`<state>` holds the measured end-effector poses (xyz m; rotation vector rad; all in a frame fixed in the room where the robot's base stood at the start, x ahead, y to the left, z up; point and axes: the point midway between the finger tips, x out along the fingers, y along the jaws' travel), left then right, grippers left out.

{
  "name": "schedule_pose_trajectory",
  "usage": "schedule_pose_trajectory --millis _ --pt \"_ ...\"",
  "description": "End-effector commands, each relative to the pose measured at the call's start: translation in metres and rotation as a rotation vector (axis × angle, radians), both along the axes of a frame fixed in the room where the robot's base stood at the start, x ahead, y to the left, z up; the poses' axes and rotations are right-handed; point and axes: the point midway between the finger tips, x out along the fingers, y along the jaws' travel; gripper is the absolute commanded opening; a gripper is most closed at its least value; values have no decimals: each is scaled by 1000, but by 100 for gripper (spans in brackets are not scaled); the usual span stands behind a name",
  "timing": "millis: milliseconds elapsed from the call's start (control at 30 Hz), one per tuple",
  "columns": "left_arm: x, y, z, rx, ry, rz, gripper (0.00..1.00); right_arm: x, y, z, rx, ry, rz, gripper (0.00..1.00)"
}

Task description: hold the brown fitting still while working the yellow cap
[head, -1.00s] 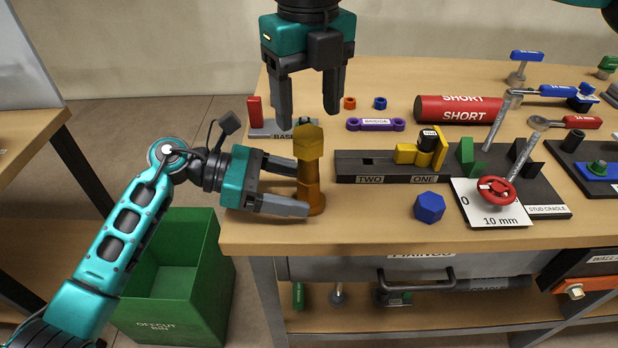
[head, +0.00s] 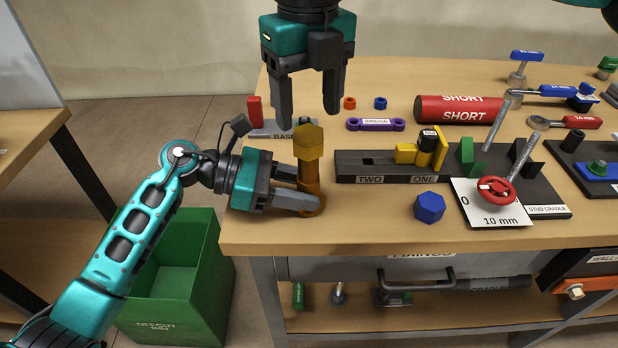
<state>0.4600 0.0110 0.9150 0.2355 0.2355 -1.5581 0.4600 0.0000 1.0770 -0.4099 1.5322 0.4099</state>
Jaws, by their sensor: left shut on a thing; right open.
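The brown fitting (head: 309,178) stands upright near the left end of the bench. The dark yellow hexagonal cap (head: 308,141) sits on its top. My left gripper (head: 307,191) comes in from the left, low down, and is shut on the brown fitting, one finger in front of it and one behind. My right gripper (head: 308,118) points down from above, open, with its fingers apart on either side over the cap. I cannot tell exactly how high its fingertips are above the cap.
The dark block marked TWO and ONE (head: 376,178) lies to the right, with a yellow clamp (head: 422,150). A blue hexagonal piece (head: 429,207) and a red handwheel (head: 496,190) are further right. A purple link (head: 376,124) lies behind. A green bin (head: 175,280) stands below left.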

Motion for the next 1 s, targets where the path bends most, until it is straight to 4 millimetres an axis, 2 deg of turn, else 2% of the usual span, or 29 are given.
schedule_pose_trajectory --millis 33,300,1000 --pt "0 0 0 0 0 0 30 0 0 0 0 0 0 64" --pt "0 0 0 0 0 0 6 0 0 0 0 0 0 64" --pt "0 0 -6 3 1 1 6 0 0 -6 0 0 0 64"
